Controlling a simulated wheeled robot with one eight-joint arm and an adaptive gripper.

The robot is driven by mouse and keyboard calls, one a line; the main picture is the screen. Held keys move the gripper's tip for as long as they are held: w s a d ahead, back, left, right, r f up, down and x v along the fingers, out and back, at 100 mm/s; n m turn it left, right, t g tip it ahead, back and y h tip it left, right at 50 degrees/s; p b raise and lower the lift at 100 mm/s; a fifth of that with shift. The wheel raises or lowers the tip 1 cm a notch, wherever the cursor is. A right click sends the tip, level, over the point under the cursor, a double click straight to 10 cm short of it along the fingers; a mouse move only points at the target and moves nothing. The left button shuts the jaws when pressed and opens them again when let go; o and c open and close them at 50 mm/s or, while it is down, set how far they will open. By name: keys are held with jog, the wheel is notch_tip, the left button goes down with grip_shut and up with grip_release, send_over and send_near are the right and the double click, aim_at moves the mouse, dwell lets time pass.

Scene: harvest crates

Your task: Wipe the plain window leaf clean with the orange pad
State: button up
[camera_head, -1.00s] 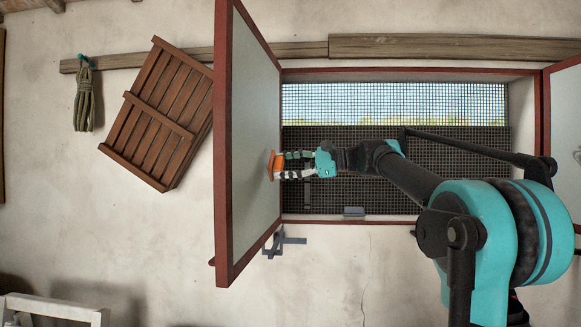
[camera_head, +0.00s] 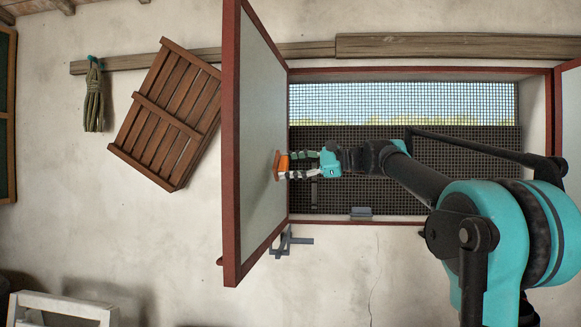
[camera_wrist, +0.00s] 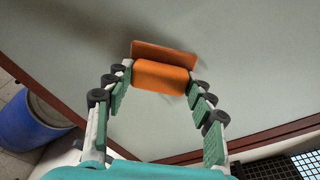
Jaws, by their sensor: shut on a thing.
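The window leaf (camera_head: 260,130) stands swung open at the left of the window opening, a pale pane in a red-brown frame. In the wrist view its pale pane (camera_wrist: 60,45) fills most of the picture, with the red-brown frame along the bottom. My gripper (camera_head: 287,164) is shut on the orange pad (camera_head: 280,165) and holds it at the pane. In the wrist view the fingertips grip the pad's orange block (camera_wrist: 162,76); its flat plate (camera_wrist: 163,54) faces the pane. Whether the plate touches the pane I cannot tell. No distinct dirt shows on the pane.
A second leaf (camera_head: 571,130) is at the right edge. A mesh (camera_head: 400,104) fills the window opening. A wooden crate (camera_head: 170,115) and rope (camera_head: 93,100) hang left. The wrist view shows a blue barrel (camera_wrist: 30,122).

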aim_at(279, 155)
jog(key=shift+a, duration=0.65)
jog(key=shift+w, duration=0.1)
jog(key=shift+w+d, duration=0.15)
jog(key=shift+w, duration=0.8)
jog(key=shift+w+d, duration=0.15)
jog(key=shift+w, duration=0.75)
jog(key=shift+s+a+r, duration=0.1)
jog(key=shift+s+r, duration=0.15)
jog(key=shift+s, duration=0.4)
jog(key=shift+s+a+r, duration=0.1)
jog(key=shift+s+r, duration=0.2)
jog(key=shift+s, duration=0.3)
jog(key=shift+s+a+r, duration=0.1)
jog(key=shift+s+r, duration=0.15)
jog(key=shift+s, duration=0.4)
jog(key=shift+d+r, duration=0.1)
jog(key=shift+r, duration=0.65)
jog(key=w, duration=0.7)
jog(key=shift+w+d, duration=0.25)
jog(key=shift+d, duration=0.1)
